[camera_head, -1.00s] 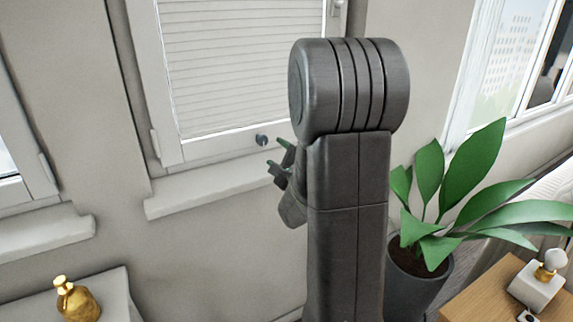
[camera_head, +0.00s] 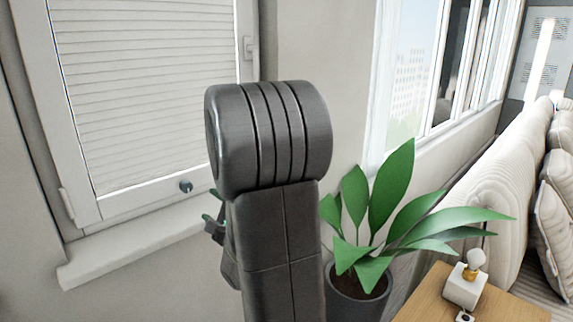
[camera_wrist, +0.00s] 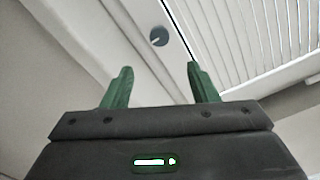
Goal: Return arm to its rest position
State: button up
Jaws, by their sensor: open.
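My gripper (camera_wrist: 155,85) shows in the wrist view with its two green fingers spread apart and nothing between them. It points toward the window frame and blind. In the head view my gripper (camera_head: 211,224) is mostly hidden behind my upright dark arm; only the green fingertips and part of the wrist show at its left side. The arm stands raised in the middle of the picture.
A window with a closed blind (camera_head: 150,90) and a sill (camera_head: 130,245) lies behind the arm at left. A potted plant (camera_head: 385,215) stands close to its right. A wooden side table (camera_head: 425,300) holds a small lamp (camera_head: 475,262). A striped sofa (camera_head: 480,185) is at far right.

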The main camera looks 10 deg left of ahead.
aim_at(189, 188)
jog(key=p+x, duration=0.1)
jog(key=x, duration=1.2)
jog(key=shift+a, duration=0.25)
jog(key=shift+d, duration=0.15)
